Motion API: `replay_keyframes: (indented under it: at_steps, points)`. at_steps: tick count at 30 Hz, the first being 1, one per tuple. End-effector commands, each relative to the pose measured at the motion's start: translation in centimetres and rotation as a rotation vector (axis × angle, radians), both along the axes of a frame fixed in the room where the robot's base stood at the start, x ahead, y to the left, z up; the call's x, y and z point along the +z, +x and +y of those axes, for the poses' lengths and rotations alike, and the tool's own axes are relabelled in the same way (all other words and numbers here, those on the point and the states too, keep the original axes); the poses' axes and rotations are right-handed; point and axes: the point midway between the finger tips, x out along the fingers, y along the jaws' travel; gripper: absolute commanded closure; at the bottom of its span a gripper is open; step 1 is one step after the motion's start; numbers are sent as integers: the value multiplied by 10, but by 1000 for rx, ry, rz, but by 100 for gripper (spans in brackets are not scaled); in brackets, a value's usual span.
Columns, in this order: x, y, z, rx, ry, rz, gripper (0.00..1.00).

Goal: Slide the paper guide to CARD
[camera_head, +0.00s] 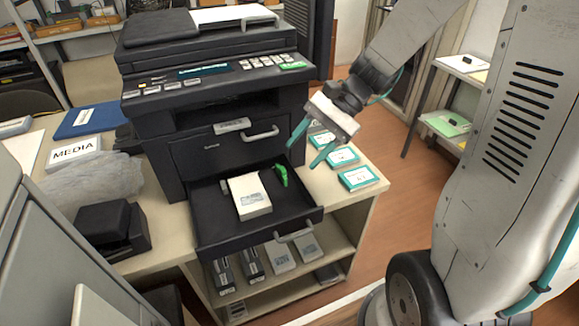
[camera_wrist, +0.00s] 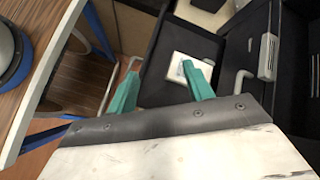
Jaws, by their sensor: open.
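The green paper guide (camera_head: 282,175) stands in the open black paper tray (camera_head: 205,222) of the printer, to the right of a white paper stack (camera_head: 250,197). A gap shows between guide and stack. I cannot read any CARD mark. My gripper (camera_head: 302,156) is open and empty, its teal fingers pointing down above and a little right of the guide, apart from it. In the wrist view the gripper (camera_wrist: 160,72) shows both fingers spread, with the paper stack (camera_wrist: 190,70) partly behind the right finger. I cannot make out the guide there.
The printer body (camera_head: 235,120) rises behind the tray. Small teal-and-white boxes (camera_head: 358,178) lie on the counter to the right. A black device (camera_head: 110,228) and a MEDIA box (camera_head: 76,152) stand at left. Cartridges (camera_head: 252,263) sit on the shelf below the tray.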

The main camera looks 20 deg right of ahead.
Motion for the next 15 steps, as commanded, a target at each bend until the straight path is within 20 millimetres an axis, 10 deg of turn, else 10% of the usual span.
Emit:
replay_keyframes:
  at_steps: [15]
  points:
    - [-139, 106, -77, -704, 407, 364, 49]
